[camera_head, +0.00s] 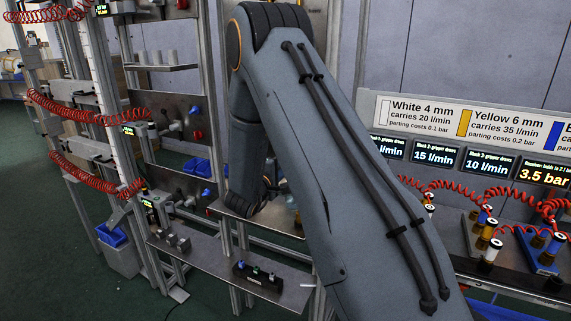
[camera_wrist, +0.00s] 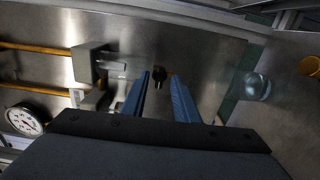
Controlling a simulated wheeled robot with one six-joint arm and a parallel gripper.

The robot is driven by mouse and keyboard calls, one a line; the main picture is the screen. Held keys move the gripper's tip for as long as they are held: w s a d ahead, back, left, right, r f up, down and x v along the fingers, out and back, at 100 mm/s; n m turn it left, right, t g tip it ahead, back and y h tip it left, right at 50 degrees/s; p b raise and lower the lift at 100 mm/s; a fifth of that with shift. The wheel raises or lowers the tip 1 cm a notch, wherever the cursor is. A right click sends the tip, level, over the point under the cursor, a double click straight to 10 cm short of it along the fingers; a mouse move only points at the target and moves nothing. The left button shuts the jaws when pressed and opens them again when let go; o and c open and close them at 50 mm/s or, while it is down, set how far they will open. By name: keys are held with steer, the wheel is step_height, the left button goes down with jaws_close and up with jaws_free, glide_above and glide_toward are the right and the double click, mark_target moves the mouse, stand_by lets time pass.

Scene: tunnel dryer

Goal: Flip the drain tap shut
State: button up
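In the wrist view my gripper (camera_wrist: 161,80) has two blue fingers standing apart, with a clear gap between them. A small dark fitting with a brass-coloured base (camera_wrist: 158,76) shows in that gap, against a metal plate. It may be the drain tap, but I cannot tell for sure, nor which way a lever on it is turned. I cannot tell whether the fingers touch it. In the head view my arm hides my gripper and whatever is in front of it.
In the wrist view, grey blocks (camera_wrist: 90,62) with yellow pipes (camera_wrist: 40,47) and a round gauge (camera_wrist: 24,121) are on the left. A clear bowl (camera_wrist: 256,87) is on the right. The head view shows racks with red coiled hoses (camera_head: 60,108) and a sign board (camera_head: 465,118).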

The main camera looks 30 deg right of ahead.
steer(key=shift+m, duration=0.3)
steer(key=s+a+f+m+y+b, duration=0.3)
steer(key=a+m+y+b, duration=0.15)
steer(key=a, duration=0.35)
steer(key=s+a+f+m+y+b, duration=0.2)
steer(key=a+f+m+y+b, duration=0.15)
steer(key=a+m+y, duration=0.35)
steer(key=s+a+f+n+g+y, duration=0.1)
steer(key=s+a+f+n+g, duration=0.1)
steer(key=s, duration=0.6)
steer(key=s+a+f+n+g+y, duration=0.2)
steer(key=s+a+g, duration=0.1)
steer(key=s, duration=0.4)
steer(key=shift+s+a+f+g+p, duration=0.3)
steer(key=shift+s+a+p, duration=0.1)
steer(key=shift+a, duration=0.15)
